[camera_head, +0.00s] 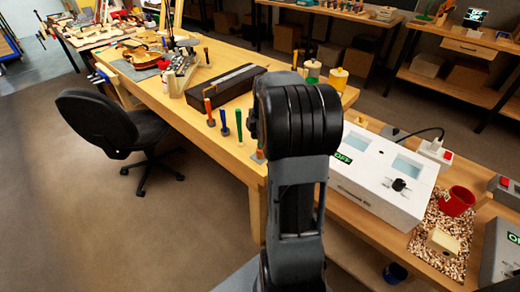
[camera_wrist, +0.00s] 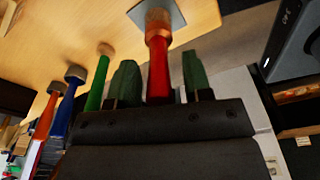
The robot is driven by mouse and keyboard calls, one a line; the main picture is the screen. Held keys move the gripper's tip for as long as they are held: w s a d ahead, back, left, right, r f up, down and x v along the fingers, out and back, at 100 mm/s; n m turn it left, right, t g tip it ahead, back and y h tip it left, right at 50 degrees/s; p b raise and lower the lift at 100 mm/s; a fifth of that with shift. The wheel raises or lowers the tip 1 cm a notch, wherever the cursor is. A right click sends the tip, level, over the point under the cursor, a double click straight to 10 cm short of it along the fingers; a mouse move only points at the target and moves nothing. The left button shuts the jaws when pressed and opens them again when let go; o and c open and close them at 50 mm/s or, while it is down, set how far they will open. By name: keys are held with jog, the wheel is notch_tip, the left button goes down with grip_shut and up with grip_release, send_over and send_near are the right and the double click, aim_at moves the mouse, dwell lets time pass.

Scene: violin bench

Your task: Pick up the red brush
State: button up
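The red brush (camera_wrist: 159,70) shows in the wrist view, its wide brown end by a grey square pad (camera_wrist: 176,12) on the wooden bench. Its red handle runs toward my wrist, between the two green fingers of my gripper (camera_wrist: 160,64). My gripper is open around the handle, with a visible gap on each side. The handle's lower part in the picture is hidden behind my gripper's dark body. In the head view my arm hides the red brush and my gripper.
A green brush (camera_wrist: 98,82), a blue brush (camera_wrist: 66,105) and an orange brush (camera_wrist: 41,130) stand in a row left of my gripper. In the head view, a long dark case (camera_head: 225,86) lies behind them. A white device (camera_head: 370,185) stands right of my arm.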

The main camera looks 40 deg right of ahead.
grip_shut()
jog(key=shift+r, duration=0.15)
jog(key=shift+r, duration=0.5)
notch_tip(320, 180, up, 2)
jog(key=shift+s+r, duration=0.1)
jog(key=shift+r, duration=0.15)
jog(key=s+a+r, duration=0.1)
jog(key=s+r, duration=0.8)
jog(key=s, duration=0.4)
jog(key=shift+s+r+p, duration=0.15)
jog(key=shift+s+p, duration=0.2)
jog(key=shift+s, duration=0.05)
